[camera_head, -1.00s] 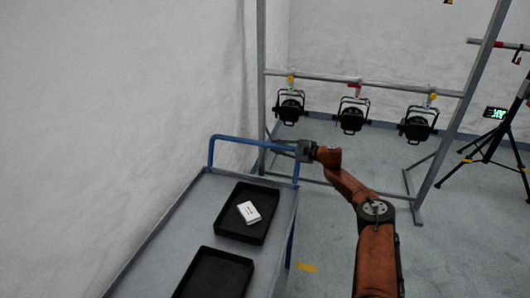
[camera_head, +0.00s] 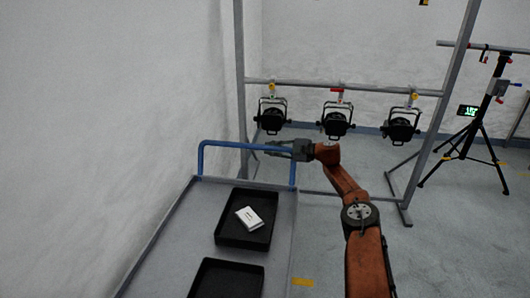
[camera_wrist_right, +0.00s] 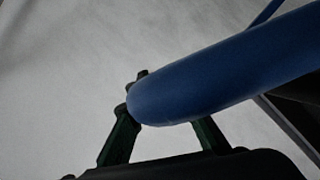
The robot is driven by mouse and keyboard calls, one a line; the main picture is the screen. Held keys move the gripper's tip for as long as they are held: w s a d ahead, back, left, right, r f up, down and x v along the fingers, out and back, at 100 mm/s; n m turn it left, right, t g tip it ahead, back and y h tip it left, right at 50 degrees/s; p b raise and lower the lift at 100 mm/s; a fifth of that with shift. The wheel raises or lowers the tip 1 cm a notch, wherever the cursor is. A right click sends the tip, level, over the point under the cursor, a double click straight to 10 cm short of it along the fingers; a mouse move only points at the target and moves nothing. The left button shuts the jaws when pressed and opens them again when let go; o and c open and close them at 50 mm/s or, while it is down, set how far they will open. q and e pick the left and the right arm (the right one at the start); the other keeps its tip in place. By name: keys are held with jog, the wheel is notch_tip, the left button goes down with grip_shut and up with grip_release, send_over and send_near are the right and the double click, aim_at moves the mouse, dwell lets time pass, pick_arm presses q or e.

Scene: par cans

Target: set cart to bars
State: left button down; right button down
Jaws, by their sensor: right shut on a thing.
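The grey cart (camera_head: 165,235) stands at the lower left of the head view, with a blue handle (camera_head: 225,146) at its far end. My right gripper (camera_head: 276,150) is shut on the blue handle near its right corner. In the right wrist view the blue handle (camera_wrist_right: 220,75) crosses between the fingers (camera_wrist_right: 165,130). The bars are a grey metal frame (camera_head: 370,88) beyond the cart, with three black par cans (camera_head: 337,122) hanging in a row from its crossbar. My left gripper is not in view.
Two black trays (camera_head: 232,238) lie on the cart, and a white box (camera_head: 249,218) sits in the farther one. A black tripod stand (camera_head: 470,140) with a lit display stands at the right. A yellow floor mark (camera_head: 303,282) lies beside the cart. A white wall runs along the left.

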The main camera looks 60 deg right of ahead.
jog(key=shift+s+d+r, duration=0.1)
jog(key=shift+s+d, duration=0.1)
jog(key=shift+d, duration=0.15)
jog(key=c, duration=1.9)
grip_release()
jog(key=shift+s+d, duration=0.1)
jog(key=shift+s, duration=0.1)
jog(key=shift+c, duration=0.2)
jog(key=shift+o, duration=0.9)
jog(key=shift+w+a, duration=0.35)
jog(key=shift+w, duration=0.05)
jog(key=shift+s, duration=0.25)
